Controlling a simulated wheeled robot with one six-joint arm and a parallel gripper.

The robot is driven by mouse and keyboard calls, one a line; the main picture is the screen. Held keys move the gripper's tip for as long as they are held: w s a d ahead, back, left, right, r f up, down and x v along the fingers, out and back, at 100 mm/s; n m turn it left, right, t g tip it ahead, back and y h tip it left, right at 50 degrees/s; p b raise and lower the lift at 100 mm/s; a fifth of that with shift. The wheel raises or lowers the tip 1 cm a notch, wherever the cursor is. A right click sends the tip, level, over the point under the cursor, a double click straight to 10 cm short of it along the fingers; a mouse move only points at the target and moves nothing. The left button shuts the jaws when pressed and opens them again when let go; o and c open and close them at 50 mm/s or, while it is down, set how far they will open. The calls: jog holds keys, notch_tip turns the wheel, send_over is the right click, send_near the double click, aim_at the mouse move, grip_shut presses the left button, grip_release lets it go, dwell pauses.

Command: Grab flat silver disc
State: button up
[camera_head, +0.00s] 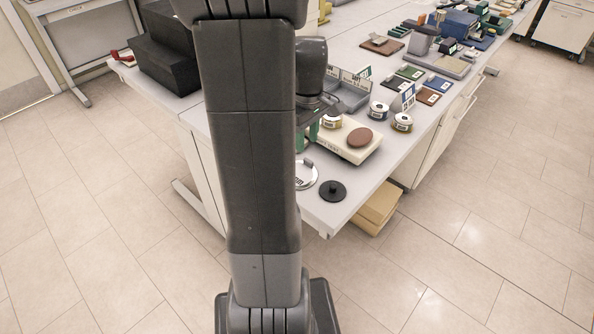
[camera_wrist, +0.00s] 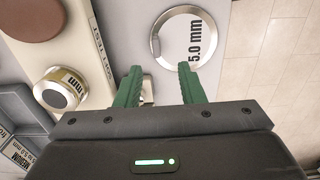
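The flat silver disc (camera_head: 306,174) lies on the white table near its front corner, partly hidden by my arm in the head view. In the wrist view the disc (camera_wrist: 193,22) has a shiny metal rim and a white face marked "5.0 mm". My gripper (camera_wrist: 161,72) has two green fingers spread apart, with no disc between them. In the wrist view the disc appears just beyond the fingertips, closer to the right finger. In the head view a green finger shows beside my arm, above the table, largely hidden.
A black knobbed disc (camera_head: 332,190) lies right of the silver disc, close to the table edge. Behind is a cream scale (camera_head: 338,147) bearing a brown round pad (camera_head: 360,137). Small labelled tins (camera_head: 402,122) stand nearby. A pale box (camera_head: 377,207) sits below the table.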

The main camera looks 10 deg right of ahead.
aim_at(309, 160)
jog(key=shift+d+f+p, duration=0.15)
jog(key=shift+f, duration=1.65)
jog(key=shift+d+f+p, duration=0.15)
jog(key=shift+f, duration=1.6)
grip_shut()
